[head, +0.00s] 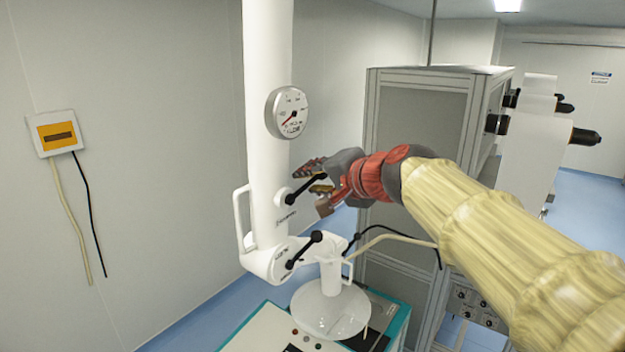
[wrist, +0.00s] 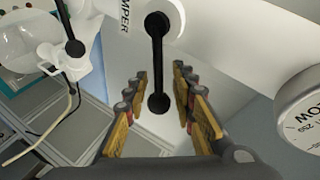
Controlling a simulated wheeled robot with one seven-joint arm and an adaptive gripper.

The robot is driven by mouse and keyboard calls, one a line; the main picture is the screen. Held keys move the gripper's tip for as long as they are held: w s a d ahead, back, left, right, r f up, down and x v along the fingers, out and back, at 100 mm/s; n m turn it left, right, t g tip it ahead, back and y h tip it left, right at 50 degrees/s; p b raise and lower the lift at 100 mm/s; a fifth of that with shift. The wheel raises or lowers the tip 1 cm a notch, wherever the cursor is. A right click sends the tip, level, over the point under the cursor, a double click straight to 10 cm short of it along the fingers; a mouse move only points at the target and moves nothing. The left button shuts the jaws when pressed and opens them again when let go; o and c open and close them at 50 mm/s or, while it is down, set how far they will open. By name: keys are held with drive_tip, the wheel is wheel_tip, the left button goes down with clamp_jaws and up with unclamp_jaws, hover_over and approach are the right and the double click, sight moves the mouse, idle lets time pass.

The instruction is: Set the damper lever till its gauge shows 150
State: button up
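The damper lever (wrist: 157,60) is a black rod with a ball at each end, on the white arm column; letters "MPER" show beside its pivot in the wrist view. In the head view the damper lever (head: 301,190) slants up to the right from its pivot. My gripper (wrist: 161,84) is open, with fingers on both sides of the lever's free end and gaps visible. In the head view my gripper (head: 318,187) is at that end. The round gauge (head: 288,112) has a red needle pointing lower left; its exact reading is too small to tell. The gauge's edge (wrist: 305,108) also shows at right.
A second black lever (head: 304,250) sits lower on the white column (head: 268,140); it also shows in the wrist view (wrist: 70,28). A clear hood (head: 330,310) hangs below over a bench. A grey-framed cabinet (head: 420,100) stands behind my arm.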

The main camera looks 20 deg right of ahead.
drive_tip(key=v, duration=1.1)
drive_tip(key=shift+s+r, duration=0.15)
drive_tip(key=shift+s, duration=0.2)
